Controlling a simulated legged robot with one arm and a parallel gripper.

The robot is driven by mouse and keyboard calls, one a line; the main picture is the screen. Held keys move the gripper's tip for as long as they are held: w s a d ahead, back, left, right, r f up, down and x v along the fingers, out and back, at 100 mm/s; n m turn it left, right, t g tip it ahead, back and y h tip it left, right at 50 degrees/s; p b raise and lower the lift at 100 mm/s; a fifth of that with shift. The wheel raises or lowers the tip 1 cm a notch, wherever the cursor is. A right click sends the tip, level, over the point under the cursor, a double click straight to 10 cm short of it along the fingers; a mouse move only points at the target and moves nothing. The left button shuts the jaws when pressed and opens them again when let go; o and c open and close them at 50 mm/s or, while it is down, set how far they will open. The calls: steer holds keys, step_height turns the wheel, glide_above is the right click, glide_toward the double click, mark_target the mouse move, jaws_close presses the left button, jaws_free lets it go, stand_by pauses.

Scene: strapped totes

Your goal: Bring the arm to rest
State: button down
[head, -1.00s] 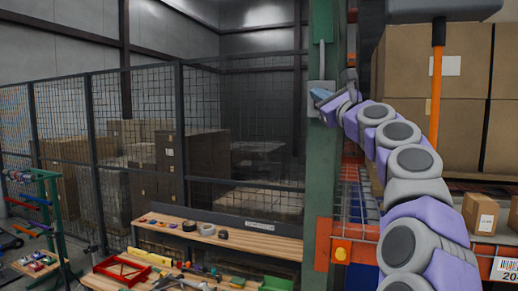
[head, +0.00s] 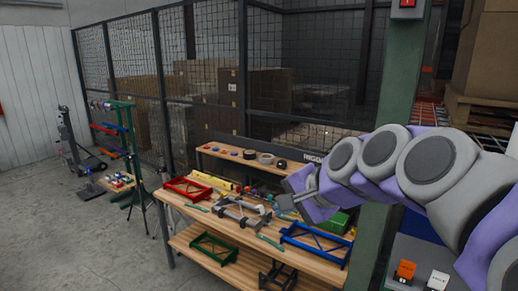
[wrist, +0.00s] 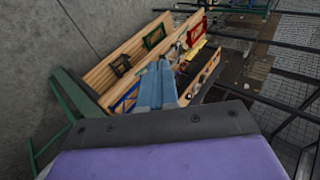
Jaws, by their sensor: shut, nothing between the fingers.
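My gripper (head: 292,199) is at the end of my purple and grey arm, which reaches in from the right in the head view. It is in front of the right part of a wooden workbench (head: 180,203), apart from the pillar. The wrist view shows its blue-grey fingers (wrist: 157,88) together, with nothing between them. The bench, tilted in the wrist view, lies beyond the fingers.
The bench holds a red frame (head: 187,190), a blue frame (head: 315,243) and tools; a green frame (head: 214,248) is on its lower shelf. A green pillar (head: 401,85) stands at right. A mesh fence (head: 130,75) runs behind.

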steer(key=s+d+f+n+g+h+b, duration=0.2)
steer(key=s+d+f+n+g, duration=0.1)
steer(key=s+f, duration=0.7)
steer(key=s+d+f+n+g+h+b, duration=0.2)
steer(key=s+d+f+g, duration=0.1)
steer(key=s+f, duration=0.8)
steer(key=s+d+f+n+g+h+b, duration=0.2)
steer(key=s+d+f+n+g+b, duration=0.1)
steer(key=s+f, duration=0.7)
steer(key=shift+s+f+n, duration=0.3)
steer(key=shift+s+f, duration=0.1)
